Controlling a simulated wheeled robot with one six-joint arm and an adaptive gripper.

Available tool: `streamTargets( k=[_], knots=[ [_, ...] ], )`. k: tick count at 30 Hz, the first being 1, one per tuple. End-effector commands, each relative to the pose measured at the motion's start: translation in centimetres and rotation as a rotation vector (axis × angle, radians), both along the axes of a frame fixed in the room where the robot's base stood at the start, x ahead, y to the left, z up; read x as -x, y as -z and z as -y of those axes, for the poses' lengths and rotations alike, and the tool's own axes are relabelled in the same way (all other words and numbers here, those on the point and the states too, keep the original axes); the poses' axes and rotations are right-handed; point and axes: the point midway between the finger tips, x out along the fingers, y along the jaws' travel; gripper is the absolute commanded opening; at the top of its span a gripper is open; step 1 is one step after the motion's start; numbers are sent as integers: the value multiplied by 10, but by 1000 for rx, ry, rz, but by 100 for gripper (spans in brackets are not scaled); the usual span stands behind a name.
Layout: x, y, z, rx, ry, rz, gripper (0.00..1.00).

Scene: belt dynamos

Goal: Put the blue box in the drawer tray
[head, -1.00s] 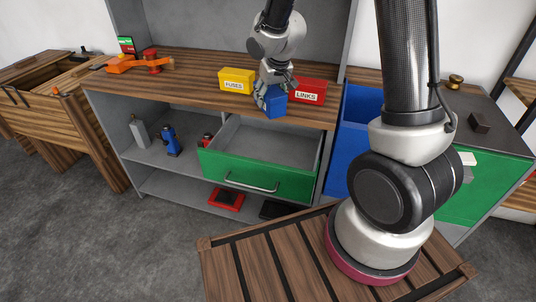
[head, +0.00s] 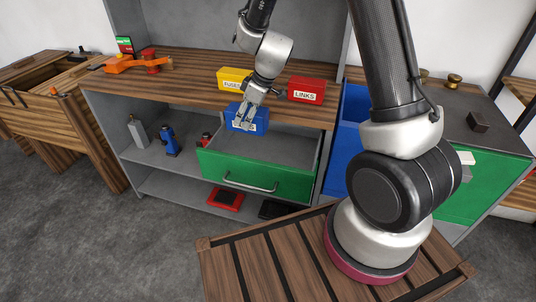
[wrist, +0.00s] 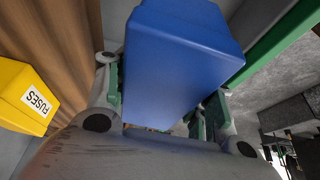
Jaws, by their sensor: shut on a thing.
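The blue box (head: 242,122) is held in my gripper (head: 247,110), above the back left part of the open drawer tray and in front of the worktop edge. In the wrist view the blue box (wrist: 180,60) fills the space between the fingers of my gripper (wrist: 160,95). The drawer tray (head: 262,180) has a green front with a metal handle and is pulled out below the worktop. The visible part of its grey inside looks empty. Part of it is hidden behind the box and fingers.
A yellow FUSES box (head: 234,78) and a red LINKS box (head: 306,90) stand on the wooden worktop (head: 190,80). The yellow box (wrist: 25,98) shows in the wrist view. A blue bottle (head: 170,141) stands on the shelf left of the drawer. A blue bin (head: 360,112) stands to the right.

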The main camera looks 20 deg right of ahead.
Motion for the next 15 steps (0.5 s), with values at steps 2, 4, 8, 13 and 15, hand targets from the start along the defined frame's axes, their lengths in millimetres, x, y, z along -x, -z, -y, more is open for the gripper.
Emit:
streamTargets(
  k=[2,4,8,13,15],
  knots=[
    [0,13,1,0,-1,0,10],
    [0,24,1,0,-2,1,10],
    [1,50,2,2,-1,-1,10],
    [0,75,2,1,-2,2,10],
    [0,81,1,1,-3,3,10]
  ],
)
